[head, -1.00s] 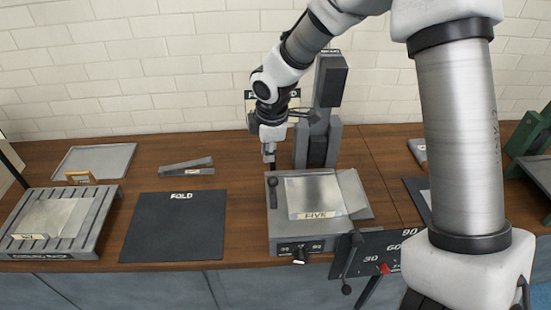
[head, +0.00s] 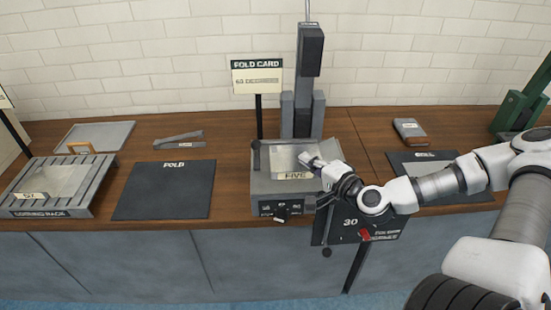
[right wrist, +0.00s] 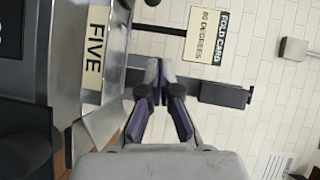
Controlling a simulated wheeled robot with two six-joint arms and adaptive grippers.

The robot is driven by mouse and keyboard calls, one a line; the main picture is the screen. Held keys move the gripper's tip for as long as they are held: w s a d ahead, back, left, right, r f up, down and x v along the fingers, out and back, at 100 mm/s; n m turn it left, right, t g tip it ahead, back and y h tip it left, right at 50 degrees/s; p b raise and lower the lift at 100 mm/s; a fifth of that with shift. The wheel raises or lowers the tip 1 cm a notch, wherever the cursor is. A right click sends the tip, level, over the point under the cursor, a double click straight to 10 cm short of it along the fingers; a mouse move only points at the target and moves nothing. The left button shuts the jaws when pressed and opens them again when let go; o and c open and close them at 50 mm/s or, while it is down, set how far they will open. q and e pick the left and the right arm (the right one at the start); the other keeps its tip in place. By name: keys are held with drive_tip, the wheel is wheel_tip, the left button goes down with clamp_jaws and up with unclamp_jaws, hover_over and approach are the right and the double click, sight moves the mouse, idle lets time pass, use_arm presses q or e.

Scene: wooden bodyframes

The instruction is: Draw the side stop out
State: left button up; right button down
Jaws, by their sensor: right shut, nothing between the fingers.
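The grey folding machine (head: 262,187) stands at the counter's front edge, with a pale sheet (head: 290,156) marked FIVE on its top. My right gripper (head: 309,161) reaches in from the right and is shut and empty by the sheet's right side. In the right wrist view my fingertips (right wrist: 160,72) are together beside the machine's metal edge, with the FIVE label (right wrist: 95,55) to their left. A grey angled plate (right wrist: 106,122) sits at that side; I cannot tell for sure whether it is the side stop. In the head view my gripper covers most of this side. My left gripper is not in view.
A dark post (head: 310,55) stands behind the machine, beside the fold card (head: 257,75). A black angle board (head: 385,227) with a red pointer hangs at the front right. The FOLD mat (head: 165,190) and slatted rack (head: 85,190) lie left.

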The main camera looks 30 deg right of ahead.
sight(256, 150)
drive_tip(key=w+f+b, duration=0.1)
drive_tip(key=b, duration=0.1)
drive_tip(key=w+f+b, duration=0.1)
drive_tip(key=w, duration=0.1)
drive_tip(key=shift+w+f+b, duration=0.1)
drive_tip(key=shift+f+b, duration=0.05)
drive_tip(key=shift+b, duration=0.25)
drive_tip(key=shift+w, duration=0.4)
drive_tip(key=w+b, duration=0.2)
drive_tip(key=w, duration=0.3)
drive_tip(key=shift+w+f, duration=0.15)
drive_tip(key=shift+w, duration=0.25)
drive_tip(key=w+a, duration=0.2)
drive_tip(key=shift+w+a+f, duration=0.15)
drive_tip(key=shift+w+f, duration=0.05)
drive_tip(key=shift+w, duration=0.2)
drive_tip(key=shift+w+a+f, duration=0.1)
drive_tip(key=shift+w+a, duration=0.25)
